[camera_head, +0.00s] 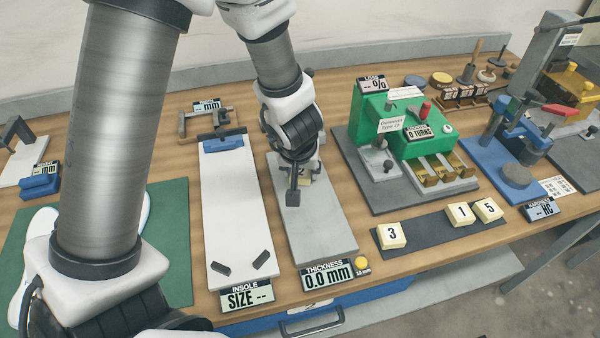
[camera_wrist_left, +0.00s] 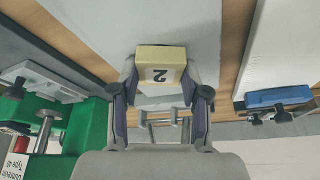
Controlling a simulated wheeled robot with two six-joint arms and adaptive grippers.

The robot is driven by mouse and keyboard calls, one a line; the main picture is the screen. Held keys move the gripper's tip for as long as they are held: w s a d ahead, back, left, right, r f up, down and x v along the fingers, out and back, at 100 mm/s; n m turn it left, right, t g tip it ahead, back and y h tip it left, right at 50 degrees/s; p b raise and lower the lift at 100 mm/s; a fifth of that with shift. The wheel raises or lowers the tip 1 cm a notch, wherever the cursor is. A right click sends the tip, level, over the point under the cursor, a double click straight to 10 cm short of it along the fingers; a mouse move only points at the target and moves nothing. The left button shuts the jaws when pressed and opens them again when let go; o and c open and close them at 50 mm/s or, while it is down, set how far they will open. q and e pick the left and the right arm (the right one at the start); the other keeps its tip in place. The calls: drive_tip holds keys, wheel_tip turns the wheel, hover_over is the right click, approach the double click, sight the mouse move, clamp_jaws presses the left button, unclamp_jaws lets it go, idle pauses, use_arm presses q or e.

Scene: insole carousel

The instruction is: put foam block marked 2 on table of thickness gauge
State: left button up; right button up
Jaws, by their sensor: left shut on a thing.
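My left gripper (camera_head: 298,178) is shut on the cream foam block marked 2 (camera_head: 304,174), over the grey base plate of the thickness gauge (camera_head: 315,220). In the left wrist view, the block (camera_wrist_left: 160,66) sits between the two fingertips (camera_wrist_left: 160,80), its number upside down. The gauge's display (camera_head: 328,275) reads 0.0 mm. A small metal frame (camera_wrist_left: 165,120) shows beyond the fingers in the wrist view. My gripper hides much of the gauge's far part in the head view, and I cannot tell whether the block touches anything. My right gripper is not in view.
Foam blocks 3 (camera_head: 391,235), 1 (camera_head: 460,214) and 5 (camera_head: 487,209) sit on a dark strip (camera_head: 425,238). The white insole size board (camera_head: 232,225) lies left of the gauge. A green machine (camera_head: 385,120) stands to the right. The gauge plate's near half is clear.

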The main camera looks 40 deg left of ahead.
use_arm(q)
drive_tip(key=shift+d+r, duration=0.1)
drive_tip(key=shift+r, duration=0.05)
drive_tip(key=shift+s+f, duration=0.15)
drive_tip(key=shift+f, duration=0.1)
drive_tip(key=o, duration=0.9)
drive_tip(key=shift+r, duration=0.1)
drive_tip(key=p+v, duration=0.8)
drive_tip(key=v, duration=0.4)
drive_tip(key=shift+r, duration=0.15)
